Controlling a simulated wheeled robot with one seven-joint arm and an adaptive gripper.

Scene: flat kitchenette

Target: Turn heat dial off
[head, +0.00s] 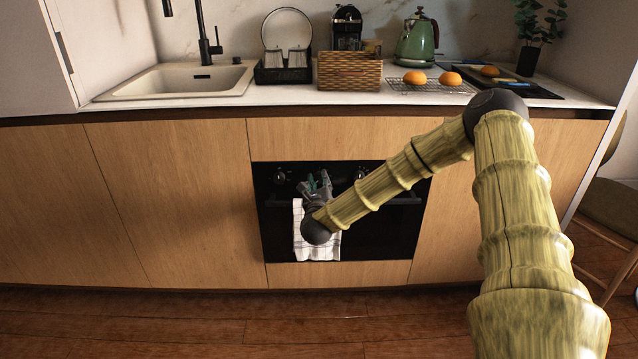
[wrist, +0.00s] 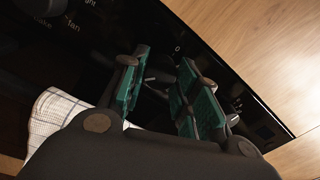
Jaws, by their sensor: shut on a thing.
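The black oven (head: 386,225) sits in the wooden cabinet front below the counter, with its dials along the top of its panel. My gripper (head: 319,182) is at the middle of this panel, between the two outer dials. In the wrist view its green-padded fingers (wrist: 162,88) are a little apart, around a dark dial of which only a pale edge shows. I take this for the heat dial; its setting is hidden. A left dial (head: 279,176) and a right dial (head: 360,173) stand clear of the fingers.
A checked towel (head: 318,247) hangs on the oven handle just below my gripper. The counter above holds a sink (head: 180,80), a woven basket (head: 350,72), a green kettle (head: 417,42) and oranges (head: 414,77). The floor in front is clear.

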